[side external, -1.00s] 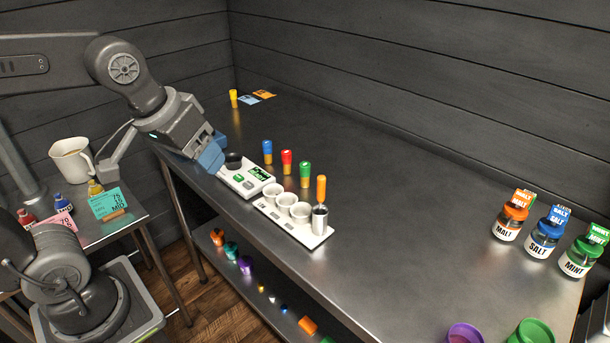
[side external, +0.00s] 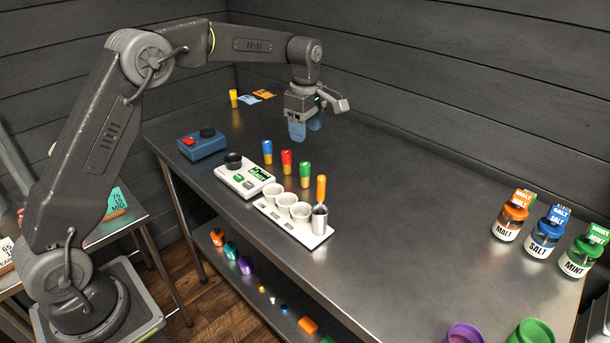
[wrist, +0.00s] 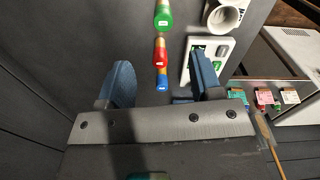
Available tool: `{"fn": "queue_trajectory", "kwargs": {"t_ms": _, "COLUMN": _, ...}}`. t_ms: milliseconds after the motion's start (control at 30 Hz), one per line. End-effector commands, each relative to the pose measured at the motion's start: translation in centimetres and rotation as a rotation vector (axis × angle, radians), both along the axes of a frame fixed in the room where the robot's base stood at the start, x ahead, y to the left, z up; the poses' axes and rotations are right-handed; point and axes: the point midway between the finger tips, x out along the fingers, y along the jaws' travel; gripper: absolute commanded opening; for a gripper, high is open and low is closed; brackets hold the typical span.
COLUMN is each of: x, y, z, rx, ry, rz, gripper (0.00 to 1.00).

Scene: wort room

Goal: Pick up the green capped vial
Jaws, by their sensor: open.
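The green capped vial (side external: 305,173) stands upright on the metal bench, at the right end of a row with a red capped vial (side external: 286,161) and a blue capped vial (side external: 267,151). In the wrist view the green capped vial (wrist: 163,17) shows at the top edge, partly cut off, beyond the red and blue ones. My gripper (side external: 306,132) is open and empty, pointing down above the bench behind the row. In the wrist view its two blue fingers (wrist: 163,82) are spread apart, with the blue and red vials showing in the gap between them.
A white device (side external: 243,178) with a black cup and a white tray (side external: 322,238) with several cups stand in front of the vials. A blue box (side external: 202,144) with a red button is at left. Labelled jars (side external: 543,236) stand far right. The bench right of the vials is clear.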

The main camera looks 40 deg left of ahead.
Motion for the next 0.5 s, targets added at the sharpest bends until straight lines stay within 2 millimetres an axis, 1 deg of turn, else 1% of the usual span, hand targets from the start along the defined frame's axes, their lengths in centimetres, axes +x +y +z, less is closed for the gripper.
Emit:
{"fn": "queue_trajectory", "kwargs": {"t_ms": 167, "x": 0.1, "y": 0.1, "z": -2.3, "rx": -0.001, "ry": 0.008, "rz": 0.016, "gripper": 0.59}}
{"fn": "queue_trajectory", "kwargs": {"t_ms": 300, "x": 0.1, "y": 0.1, "z": -5.1, "rx": -0.001, "ry": 0.007, "rz": 0.014, "gripper": 0.59}}
{"fn": "queue_trajectory", "kwargs": {"t_ms": 400, "x": 0.1, "y": 0.1, "z": -6.8, "rx": -0.001, "ry": 0.006, "rz": 0.014, "gripper": 0.59}}
{"fn": "queue_trajectory", "kwargs": {"t_ms": 500, "x": 0.1, "y": 0.0, "z": -8.1, "rx": -0.001, "ry": 0.005, "rz": 0.013, "gripper": 0.59}}
